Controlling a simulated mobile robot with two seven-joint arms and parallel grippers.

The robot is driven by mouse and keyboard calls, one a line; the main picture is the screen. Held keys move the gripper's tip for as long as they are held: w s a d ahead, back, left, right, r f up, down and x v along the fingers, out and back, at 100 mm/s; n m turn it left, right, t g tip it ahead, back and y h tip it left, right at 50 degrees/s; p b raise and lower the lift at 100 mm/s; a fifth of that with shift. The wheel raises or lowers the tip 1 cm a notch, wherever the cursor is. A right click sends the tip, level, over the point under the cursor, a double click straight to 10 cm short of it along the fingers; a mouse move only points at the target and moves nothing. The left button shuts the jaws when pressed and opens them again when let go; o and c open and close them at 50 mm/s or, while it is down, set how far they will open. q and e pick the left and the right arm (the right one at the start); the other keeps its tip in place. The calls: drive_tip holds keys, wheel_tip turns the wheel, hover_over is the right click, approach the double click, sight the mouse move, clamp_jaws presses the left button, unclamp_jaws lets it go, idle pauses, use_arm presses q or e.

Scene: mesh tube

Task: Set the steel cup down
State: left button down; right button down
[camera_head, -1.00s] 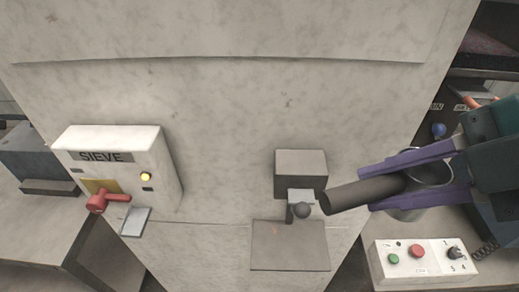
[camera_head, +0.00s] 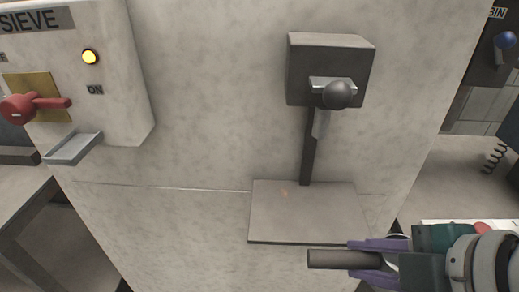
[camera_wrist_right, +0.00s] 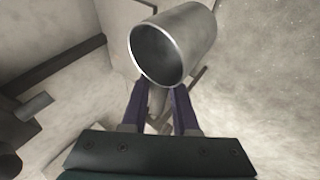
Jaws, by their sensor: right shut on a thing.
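My right gripper (camera_head: 358,259) is at the lower right of the head view, with its purple fingers shut on the dark round handle of the steel cup. The handle (camera_head: 328,259) sticks out to the left past the fingertips. The cup body is mostly hidden behind the gripper there. In the right wrist view the grey metal cup (camera_wrist_right: 185,40) shows beyond the fingertips, its open mouth facing the camera and its inside looking empty. It is held clear of any surface that I can see. My left gripper is not in view.
A bare flat plate (camera_head: 308,222) lies just above and left of the gripper in the head view. Over it is a dark box (camera_head: 340,60) with a ball-knobbed lever (camera_head: 338,95). A SIEVE panel (camera_head: 110,100) with a red handle (camera_head: 20,107) is at left.

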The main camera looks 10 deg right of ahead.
drive_tip(key=w+a, duration=0.1)
drive_tip(key=w, duration=0.3)
drive_tip(key=w+a, duration=0.1)
drive_tip(key=w, duration=0.2)
drive_tip(key=w+a, duration=0.2)
drive_tip(key=w, duration=0.2)
drive_tip(key=shift+w+a+r+b, duration=0.1)
drive_tip(key=shift+w+r+b, duration=0.05)
drive_tip(key=shift+w+b, duration=0.2)
drive_tip(key=w, duration=0.2)
drive_tip(key=w+a, duration=0.1)
drive_tip(key=shift+w+a+b, duration=0.2)
drive_tip(key=shift+w+b, duration=0.15)
drive_tip(key=shift+w, duration=0.05)
drive_tip(key=shift+f, duration=0.3)
drive_tip(key=shift+f, duration=0.1)
drive_tip(key=c, duration=0.7)
unclamp_jaws()
